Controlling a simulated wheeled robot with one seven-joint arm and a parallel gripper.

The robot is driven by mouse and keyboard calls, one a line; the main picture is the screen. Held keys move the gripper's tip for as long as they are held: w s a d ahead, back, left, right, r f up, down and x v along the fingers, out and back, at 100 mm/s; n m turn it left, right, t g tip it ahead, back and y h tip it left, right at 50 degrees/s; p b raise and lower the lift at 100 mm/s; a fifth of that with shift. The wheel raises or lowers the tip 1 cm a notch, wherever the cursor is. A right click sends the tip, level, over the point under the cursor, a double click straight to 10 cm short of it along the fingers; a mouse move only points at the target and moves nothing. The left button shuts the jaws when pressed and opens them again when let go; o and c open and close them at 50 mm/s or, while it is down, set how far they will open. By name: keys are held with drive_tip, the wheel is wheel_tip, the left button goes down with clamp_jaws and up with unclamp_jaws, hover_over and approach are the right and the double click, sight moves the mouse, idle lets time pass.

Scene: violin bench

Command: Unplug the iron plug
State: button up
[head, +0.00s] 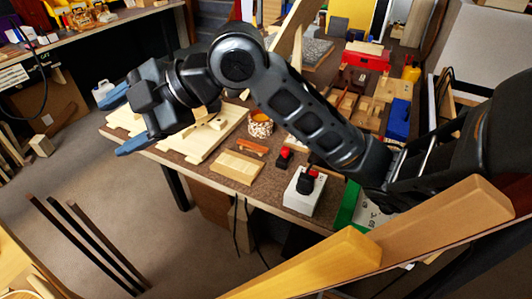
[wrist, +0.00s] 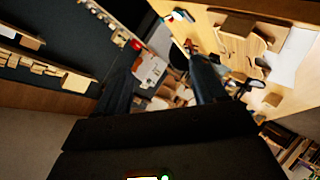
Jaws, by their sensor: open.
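My gripper (head: 109,126) is in the upper left of the head view, in the air past the bench's left end. Its two blue-tipped fingers are wide apart with nothing between them. In the wrist view the two dark fingers (wrist: 162,65) are also apart and empty. A white box (head: 305,193) stands at the bench's front edge. A black piece with a red part (head: 306,182) is on its top; I cannot tell whether this is the iron plug. A smaller red and black piece (head: 285,157) sits just behind it. My gripper is well to the left of both, touching neither.
The workbench (head: 205,163) carries pale wood pieces, a wooden block (head: 237,167) and a patterned cup (head: 260,125). Dark cables (head: 236,222) hang below its front edge. Light wooden beams (head: 320,264) cross the foreground. Open floor (head: 130,205) lies at the left.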

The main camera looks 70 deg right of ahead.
drive_tip(key=s+d+f+n+g+h, duration=0.25)
drive_tip(key=s+d+f+g, duration=0.25)
drive_tip(key=s+d+f, duration=0.5)
drive_tip(key=g+h+b, duration=0.1)
drive_tip(key=g+h, duration=0.2)
drive_tip(key=g, duration=0.3)
hover_over(306, 177)
drive_tip(key=shift+m, duration=0.25)
wheel_tip(306, 177, down, 6)
drive_tip(key=shift+f, duration=3.8)
drive_tip(key=shift+c, duration=0.3)
drive_tip(key=c, duration=1)
